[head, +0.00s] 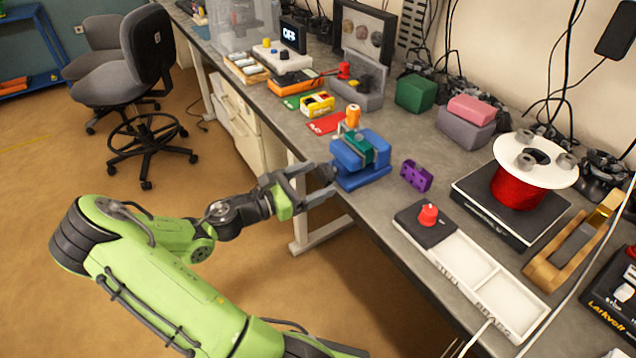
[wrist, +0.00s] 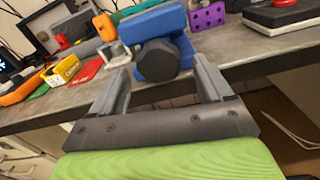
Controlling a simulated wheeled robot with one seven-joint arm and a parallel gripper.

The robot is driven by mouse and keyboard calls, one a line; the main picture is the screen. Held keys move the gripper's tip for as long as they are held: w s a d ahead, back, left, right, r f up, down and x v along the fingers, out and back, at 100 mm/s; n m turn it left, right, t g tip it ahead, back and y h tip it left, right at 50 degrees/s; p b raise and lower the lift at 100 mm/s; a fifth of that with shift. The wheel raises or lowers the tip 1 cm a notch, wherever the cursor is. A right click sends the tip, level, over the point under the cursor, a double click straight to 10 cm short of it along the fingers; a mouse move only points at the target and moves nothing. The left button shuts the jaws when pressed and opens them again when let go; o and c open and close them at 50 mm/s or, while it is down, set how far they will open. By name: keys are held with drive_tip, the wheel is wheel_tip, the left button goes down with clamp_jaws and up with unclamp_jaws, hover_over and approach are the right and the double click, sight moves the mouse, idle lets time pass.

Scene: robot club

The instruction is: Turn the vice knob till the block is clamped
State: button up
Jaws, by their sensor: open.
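The blue vice (head: 358,176) stands at the front edge of the grey bench. It also shows at the top of the wrist view (wrist: 152,27). A teal piece (head: 378,152) sits in its upper part; I cannot tell how tightly it is held. The dark round vice knob (wrist: 158,59) faces my gripper. My gripper (head: 322,182) is open and empty in front of the vice, off the bench edge. In the wrist view, the knob appears between the two fingertips, with space on both sides. I cannot tell whether the fingers reach around it.
A purple block with holes (head: 416,176) lies right of the vice. An orange-topped object (head: 352,117) stands behind it. A yellow box (head: 317,104) and red card (head: 327,123) lie to the left. A white tray (head: 470,262) is at the right.

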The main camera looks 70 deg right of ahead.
drive_tip(key=shift+s+d, duration=0.45)
drive_tip(key=shift+d, duration=0.1)
drive_tip(key=shift+c, duration=0.4)
drive_tip(key=c, duration=1)
drive_tip(key=shift+o, duration=0.2)
drive_tip(key=shift+m, duration=0.3)
drive_tip(key=m, duration=0.2)
drive_tip(key=shift+m+p, duration=0.3)
drive_tip(key=shift+p, duration=0.1)
drive_tip(key=shift+m, duration=1.8)
drive_tip(key=shift+r, duration=0.1)
